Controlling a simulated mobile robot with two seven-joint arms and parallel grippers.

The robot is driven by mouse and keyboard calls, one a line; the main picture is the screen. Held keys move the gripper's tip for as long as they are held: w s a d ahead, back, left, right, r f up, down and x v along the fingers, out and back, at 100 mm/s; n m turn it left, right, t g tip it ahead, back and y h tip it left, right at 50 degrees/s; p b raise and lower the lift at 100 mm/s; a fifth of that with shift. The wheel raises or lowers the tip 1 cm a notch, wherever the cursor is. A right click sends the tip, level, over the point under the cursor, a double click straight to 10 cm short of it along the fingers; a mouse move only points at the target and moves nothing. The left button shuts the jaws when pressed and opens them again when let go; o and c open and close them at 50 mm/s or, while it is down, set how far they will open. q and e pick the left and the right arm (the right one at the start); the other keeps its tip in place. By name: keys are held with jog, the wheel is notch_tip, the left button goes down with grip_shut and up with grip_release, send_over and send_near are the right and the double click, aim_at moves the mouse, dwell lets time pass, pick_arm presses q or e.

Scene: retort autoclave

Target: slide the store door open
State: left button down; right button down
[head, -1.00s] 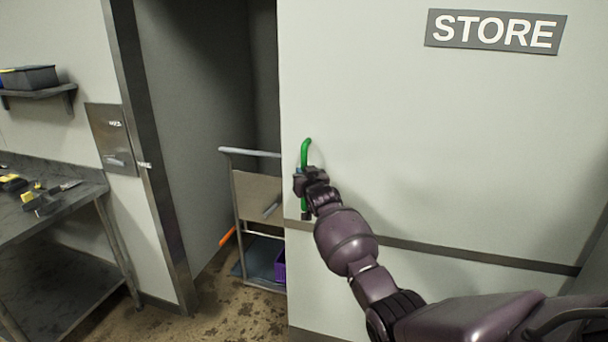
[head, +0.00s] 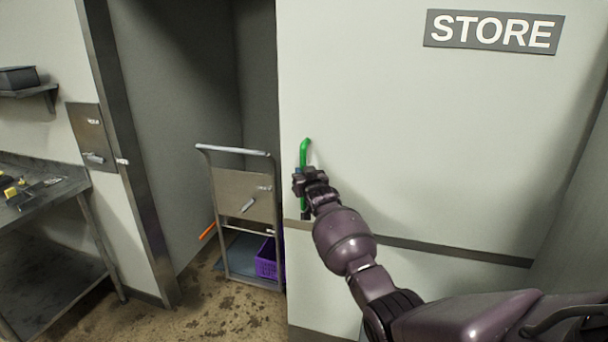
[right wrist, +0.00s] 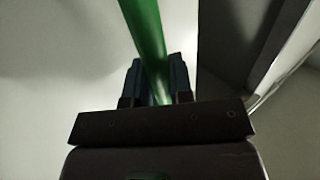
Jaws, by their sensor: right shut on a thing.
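The store door (head: 420,130) is a pale sliding panel with a dark strip across it and a grey STORE sign (head: 493,31). It stands partly open, with a gap to the left of its edge. A green upright handle (head: 304,152) is near the door's left edge. My right gripper (head: 306,180) is shut on this handle. In the right wrist view the green handle (right wrist: 146,35) runs between the two fingers (right wrist: 158,82). My left gripper is not in view.
In the opening stands a trolley (head: 245,190) with a purple crate (head: 267,258) at its foot. An orange bar (head: 208,231) shows beside it. A steel frame post (head: 125,150) bounds the opening on the left. A workbench (head: 45,200) stands further left.

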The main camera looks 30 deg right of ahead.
jog(key=shift+s+d+f, duration=0.1)
jog(key=shift+s, duration=0.05)
dwell(0.3)
jog(key=c, duration=1)
grip_release()
jog(key=shift+s, duration=0.1)
jog(key=shift+v, duration=5.3)
